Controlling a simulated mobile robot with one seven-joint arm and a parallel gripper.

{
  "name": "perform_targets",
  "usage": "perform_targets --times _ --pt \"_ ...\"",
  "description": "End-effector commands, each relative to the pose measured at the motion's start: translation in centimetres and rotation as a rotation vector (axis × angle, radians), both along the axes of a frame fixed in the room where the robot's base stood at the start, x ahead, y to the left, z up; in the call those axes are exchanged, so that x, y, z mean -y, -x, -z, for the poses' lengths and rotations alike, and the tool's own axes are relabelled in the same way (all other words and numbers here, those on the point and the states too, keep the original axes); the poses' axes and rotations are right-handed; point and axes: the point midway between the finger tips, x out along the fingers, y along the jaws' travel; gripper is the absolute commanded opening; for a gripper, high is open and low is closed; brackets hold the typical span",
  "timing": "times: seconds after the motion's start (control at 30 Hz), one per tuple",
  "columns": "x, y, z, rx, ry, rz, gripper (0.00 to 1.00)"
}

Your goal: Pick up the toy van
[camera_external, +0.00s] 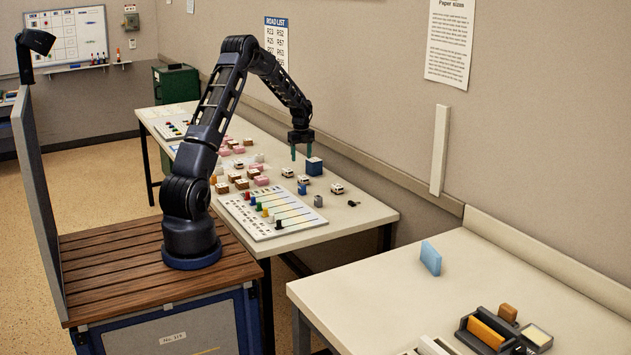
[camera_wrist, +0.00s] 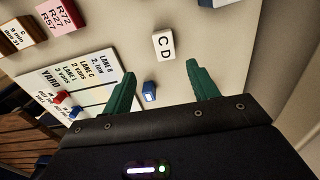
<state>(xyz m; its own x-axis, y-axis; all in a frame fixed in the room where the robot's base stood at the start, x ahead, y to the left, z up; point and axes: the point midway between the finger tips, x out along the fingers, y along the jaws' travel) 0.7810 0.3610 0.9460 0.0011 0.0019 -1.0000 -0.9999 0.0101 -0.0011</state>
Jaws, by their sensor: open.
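Several small white toy vans with dark windows stand on the long table in the external view: one (camera_external: 287,172) below my gripper, one (camera_external: 303,179) just right of it, one (camera_external: 337,188) further right and one (camera_external: 239,164) to the left. I cannot tell which is meant. My gripper (camera_external: 302,153) hangs above the table with its green fingers apart and empty. In the wrist view my gripper (camera_wrist: 160,72) is open. A white block lettered "C D" (camera_wrist: 164,44) lies beyond the fingertips, and a small blue piece (camera_wrist: 149,92) shows between the fingers.
A blue box (camera_external: 314,167) stands close to my gripper, at the wall side. Brown and pink blocks (camera_external: 262,181) cluster to the left. A white lane board (camera_external: 270,214) with coloured pieces lies at the front. A small dark item (camera_external: 353,203) lies near the table's right end.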

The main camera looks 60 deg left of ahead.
Motion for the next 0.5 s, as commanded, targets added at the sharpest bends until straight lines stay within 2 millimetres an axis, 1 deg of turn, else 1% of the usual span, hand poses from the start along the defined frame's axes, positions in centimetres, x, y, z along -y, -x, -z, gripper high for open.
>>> perform_targets --times 0.1,0.27,0.5 --pt "-0.5 -0.1 0.8 -0.001 0.003 0.013 0.59" --pt "-0.5 -0.1 2.1 -0.003 0.003 0.015 0.59" --pt "-0.3 -0.1 5.5 -0.003 0.003 0.014 0.59"
